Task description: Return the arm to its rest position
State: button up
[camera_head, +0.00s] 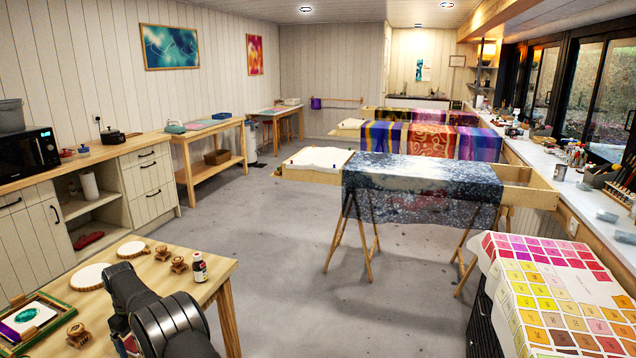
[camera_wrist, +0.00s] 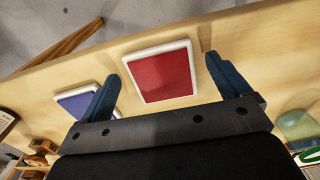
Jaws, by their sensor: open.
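My gripper (camera_wrist: 163,67) is open and empty in the wrist view, its two dark blue fingers spread apart. Between and beyond the fingertips, a red pad in a white frame (camera_wrist: 162,72) lies on the wooden table (camera_wrist: 245,30). A blue pad in a white frame (camera_wrist: 80,100) lies to its left, partly behind the left finger. In the camera_head view my dark arm stands over the near wooden table (camera_head: 215,275) at the lower left. The gripper's fingers are hidden there by the arm.
The table also holds round white discs (camera_head: 90,277), wooden stamps (camera_head: 160,253), a small bottle (camera_head: 200,267) and a green-edged frame (camera_head: 55,305). A trestle with dark cloth (camera_head: 425,185) and a colour-chart table (camera_head: 545,285) stand right, with open floor (camera_head: 300,270) between.

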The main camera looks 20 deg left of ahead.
jog(key=shift+r, duration=1.8)
